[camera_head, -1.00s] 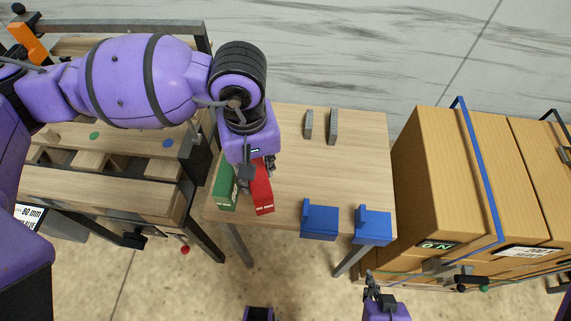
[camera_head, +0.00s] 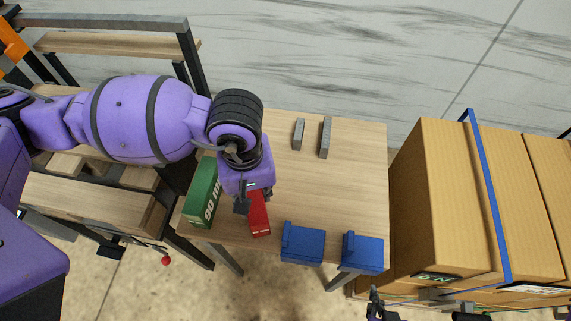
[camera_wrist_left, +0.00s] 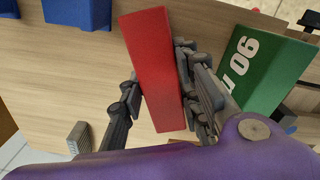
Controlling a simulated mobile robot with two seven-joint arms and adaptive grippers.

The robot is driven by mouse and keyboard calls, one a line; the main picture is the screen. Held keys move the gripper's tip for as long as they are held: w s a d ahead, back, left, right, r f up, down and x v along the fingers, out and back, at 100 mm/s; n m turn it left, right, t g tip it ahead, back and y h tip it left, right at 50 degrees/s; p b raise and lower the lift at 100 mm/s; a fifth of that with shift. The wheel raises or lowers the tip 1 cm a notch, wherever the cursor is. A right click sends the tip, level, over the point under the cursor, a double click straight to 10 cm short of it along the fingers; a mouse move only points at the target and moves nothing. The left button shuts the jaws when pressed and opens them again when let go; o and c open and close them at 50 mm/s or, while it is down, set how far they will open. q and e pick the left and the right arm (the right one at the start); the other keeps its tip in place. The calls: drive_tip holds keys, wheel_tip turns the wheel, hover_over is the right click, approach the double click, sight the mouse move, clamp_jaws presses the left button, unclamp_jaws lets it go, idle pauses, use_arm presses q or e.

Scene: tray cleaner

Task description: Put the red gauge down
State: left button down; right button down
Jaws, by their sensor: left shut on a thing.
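The red gauge (camera_head: 260,222) is a long red block at the front left of the wooden table. It also shows in the left wrist view (camera_wrist_left: 152,60). My left gripper (camera_head: 254,194) is shut on it, with one dark finger on each side (camera_wrist_left: 160,100). I cannot tell whether its underside touches the table. The green gauge (camera_head: 201,190), with white lettering, stands just left of it with a gap between them. It also shows in the left wrist view (camera_wrist_left: 268,72). My right gripper (camera_head: 375,299) is at the bottom edge, mostly cut off, and its fingers are unclear.
Two blue blocks (camera_head: 303,243) (camera_head: 363,254) sit along the table's front edge (camera_head: 219,238), right of the red gauge. Two grey bars (camera_head: 298,134) (camera_head: 325,137) stand at the back. The table's middle right is clear. Cardboard boxes (camera_head: 440,200) stand to the right.

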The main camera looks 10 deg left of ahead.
use_arm(q)
drive_tip(key=shift+s+a+r, duration=0.1)
drive_tip(key=shift+s+a, duration=0.05)
drive_tip(key=shift+s, duration=0.05)
drive_tip(key=shift+f, duration=0.2)
drive_tip(key=c, duration=1.3)
unclamp_jaws()
wheel_tip(320, 180, up, 12)
drive_tip(key=shift+w+r, duration=0.1)
drive_tip(key=shift+r, duration=0.15)
